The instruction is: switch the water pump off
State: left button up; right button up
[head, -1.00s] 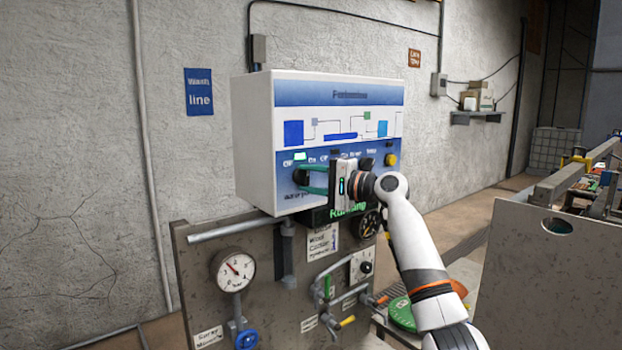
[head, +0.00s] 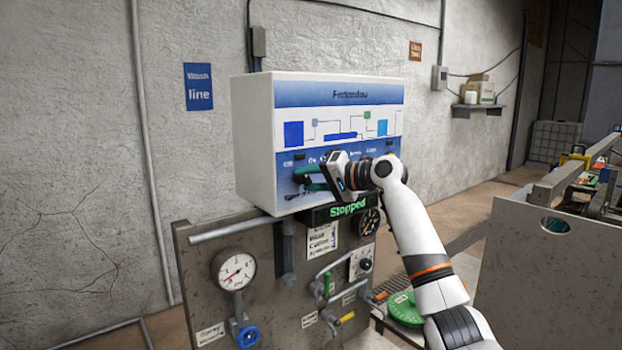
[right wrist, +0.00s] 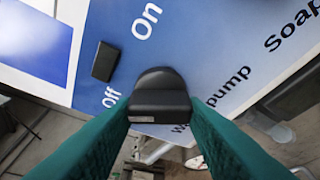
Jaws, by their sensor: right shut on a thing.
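The black water pump knob (right wrist: 160,100) sits on the blue face of the control box (head: 252,140), beside the "Off" and "On" lettering and above "pump". My right gripper (head: 308,180) has its green fingers on both sides of this knob, shut on it, and the wrist is rolled at a tilt. The fingers partly hide the knob in the head view. The small rectangular lamp (right wrist: 105,62) between "Off" and "On" is dark. The display (head: 348,209) under the box reads "Stopped" in green. My left gripper is in neither view.
Below the box, a grey panel carries a pressure gauge (head: 234,271), a blue valve wheel (head: 247,337) and several pipes with coloured levers. A grey bench (head: 548,275) stands at the right. A wall shelf (head: 474,109) holds boxes.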

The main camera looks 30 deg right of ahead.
jog(key=shift+f, duration=0.2)
jog(key=o, duration=1)
jog(key=shift+r, duration=0.15)
jog(key=shift+s, duration=0.1)
jog(key=shift+s+d+b, duration=0.2)
jog(key=shift+s+b, duration=0.05)
jog(key=shift+b, duration=0.05)
jog(key=b+v, duration=0.4)
jog(key=v, duration=0.7)
jog(key=shift+b, duration=0.3)
jog(key=shift+r, duration=0.1)
